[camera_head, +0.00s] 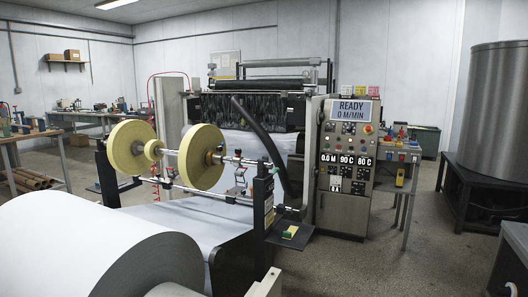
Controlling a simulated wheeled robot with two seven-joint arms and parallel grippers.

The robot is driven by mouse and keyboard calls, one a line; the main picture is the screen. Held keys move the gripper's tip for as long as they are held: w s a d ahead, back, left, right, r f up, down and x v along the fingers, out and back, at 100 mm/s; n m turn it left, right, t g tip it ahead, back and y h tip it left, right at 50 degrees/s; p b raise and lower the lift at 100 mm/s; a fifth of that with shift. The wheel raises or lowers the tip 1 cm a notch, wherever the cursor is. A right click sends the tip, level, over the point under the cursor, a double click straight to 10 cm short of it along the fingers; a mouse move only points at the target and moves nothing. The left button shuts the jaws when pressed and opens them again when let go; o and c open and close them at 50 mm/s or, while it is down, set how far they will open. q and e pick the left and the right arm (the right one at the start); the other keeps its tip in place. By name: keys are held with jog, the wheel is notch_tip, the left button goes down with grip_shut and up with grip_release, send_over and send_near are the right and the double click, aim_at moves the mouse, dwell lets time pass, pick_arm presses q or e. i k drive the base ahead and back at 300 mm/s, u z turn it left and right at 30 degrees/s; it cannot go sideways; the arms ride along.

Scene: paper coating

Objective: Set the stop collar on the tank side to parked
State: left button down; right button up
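A stand with a horizontal shaft (172,152) holds two large yellow discs, a left one (128,147) and a right one (200,158). A small yellow hub (152,150) sits on the shaft between them. Small dark fittings (238,154) sit on the bar to the right of the right disc, towards the tank. Which of them is the stop collar, and its setting, is too small to tell. The large grey metal tank (492,110) stands at the far right. Neither of my grippers is in view.
A big white paper roll (105,250) fills the lower left. The coating machine (255,110) and its control panel (346,165), reading READY, 0 M/MIN, stand behind. A dark side shelf (290,237) carries a small yellow-green block.

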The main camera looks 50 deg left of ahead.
aim_at(236, 161)
jog(key=u, duration=0.85)
jog(key=i, duration=2.55)
jog(key=u, duration=3.1)
